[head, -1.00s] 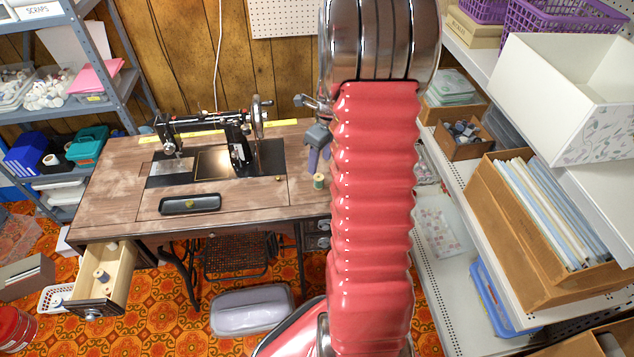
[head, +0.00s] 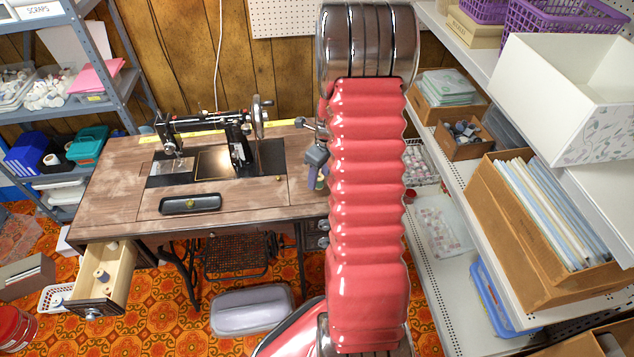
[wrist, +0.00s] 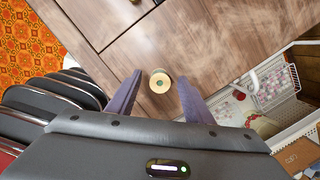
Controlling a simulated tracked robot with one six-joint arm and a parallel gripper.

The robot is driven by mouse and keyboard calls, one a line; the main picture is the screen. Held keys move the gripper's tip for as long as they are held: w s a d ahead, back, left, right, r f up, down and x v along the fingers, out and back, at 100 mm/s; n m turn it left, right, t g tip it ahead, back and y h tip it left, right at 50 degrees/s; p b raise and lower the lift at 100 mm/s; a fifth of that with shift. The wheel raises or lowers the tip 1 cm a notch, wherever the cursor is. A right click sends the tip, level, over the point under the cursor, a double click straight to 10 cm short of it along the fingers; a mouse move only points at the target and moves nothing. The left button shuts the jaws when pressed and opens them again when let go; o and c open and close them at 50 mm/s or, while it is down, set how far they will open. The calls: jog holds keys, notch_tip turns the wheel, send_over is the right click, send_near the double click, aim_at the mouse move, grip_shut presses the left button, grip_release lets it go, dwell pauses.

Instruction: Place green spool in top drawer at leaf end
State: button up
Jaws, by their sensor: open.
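The green spool (wrist: 160,82) stands upright on the wooden table top of the sewing machine. In the wrist view it sits between the two fingertips of my gripper (wrist: 159,92), with a gap on each side. In the head view my gripper (head: 316,178) is at the right end of the table, and the spool (head: 320,184) is mostly hidden behind its fingers and my arm. My gripper is open. A drawer (head: 124,275) at the table's left end is pulled out, with a few spools inside.
The black sewing machine (head: 210,140) stands mid-table, with a dark tray (head: 190,204) in front of it. The right shelf (head: 450,285) holds boxes and a basket close beside my arm. A grey shelf (head: 110,65) stands at the left.

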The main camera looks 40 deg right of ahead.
jog(key=shift+w+f, duration=0.2)
jog(key=shift+f, duration=0.7)
grip_shut()
jog(key=shift+r, duration=0.15)
notch_tip(320, 180, up, 10)
dwell(0.8)
dwell(0.3)
